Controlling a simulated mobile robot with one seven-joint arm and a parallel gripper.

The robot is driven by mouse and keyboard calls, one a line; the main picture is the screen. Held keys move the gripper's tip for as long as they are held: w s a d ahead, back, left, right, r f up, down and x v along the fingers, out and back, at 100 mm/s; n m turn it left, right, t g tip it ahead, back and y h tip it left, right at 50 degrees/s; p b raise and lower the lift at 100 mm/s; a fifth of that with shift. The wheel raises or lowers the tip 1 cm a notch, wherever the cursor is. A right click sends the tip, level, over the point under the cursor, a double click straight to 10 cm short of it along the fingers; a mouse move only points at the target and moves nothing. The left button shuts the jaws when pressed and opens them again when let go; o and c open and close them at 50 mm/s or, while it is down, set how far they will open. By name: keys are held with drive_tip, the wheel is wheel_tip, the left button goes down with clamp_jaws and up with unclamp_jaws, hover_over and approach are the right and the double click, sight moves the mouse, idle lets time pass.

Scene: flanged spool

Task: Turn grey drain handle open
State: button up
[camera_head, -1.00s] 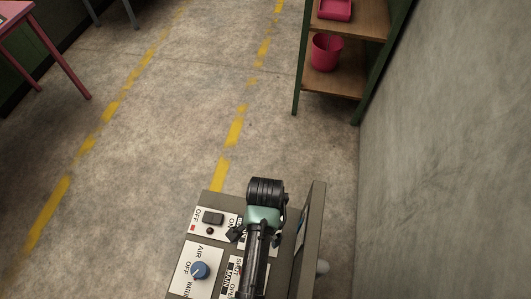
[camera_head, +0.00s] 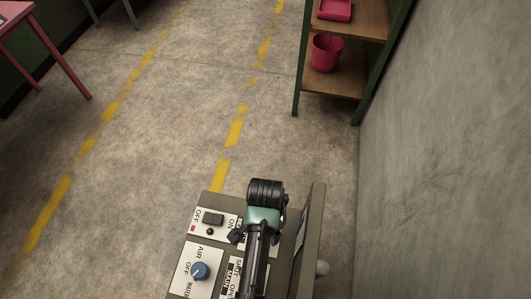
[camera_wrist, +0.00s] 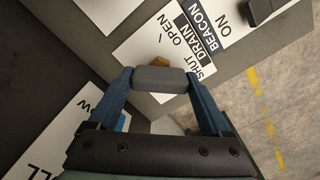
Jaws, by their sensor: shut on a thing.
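The grey drain handle (camera_wrist: 160,85) shows in the wrist view as a rounded grey bar, with a bit of brass (camera_wrist: 160,62) just behind it. My gripper (camera_wrist: 160,76) is shut on the handle, one blue finger at each side. The white drain label (camera_wrist: 150,45) beside it reads SHUT, OPEN and DRAIN; a short mark sits near OPEN. The handle hides part of the label, so its exact angle is hard to read. In the head view my arm covers the handle.
The control panel (camera_head: 212,260) carries a blue AIR knob (camera_head: 200,271) and a dark rocker switch (camera_head: 213,218) close to my arm. An upright side board (camera_head: 312,235) stands at its right. A shelf (camera_head: 345,85) with a pink bucket (camera_head: 327,53) is farther off.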

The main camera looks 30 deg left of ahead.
drive_tip(key=n+p, duration=0.2)
drive_tip(key=n, duration=0.1)
drive_tip(key=shift+r+n, duration=0.15)
drive_tip(key=shift+n, duration=0.15)
drive_tip(key=n+p, duration=0.2)
drive_tip(key=n, duration=0.3)
drive_tip(key=shift+w, duration=0.1)
drive_tip(key=n+p, duration=0.1)
drive_tip(key=n, duration=0.4)
drive_tip(key=shift+p, duration=0.3)
drive_tip(key=shift+n+p, duration=0.4)
drive_tip(key=shift+n, duration=1.5)
drive_tip(key=o, duration=1.2)
drive_tip(key=shift+c, duration=0.2)
wheel_tip(320, 180, up, 13)
drive_tip(key=b, duration=0.1)
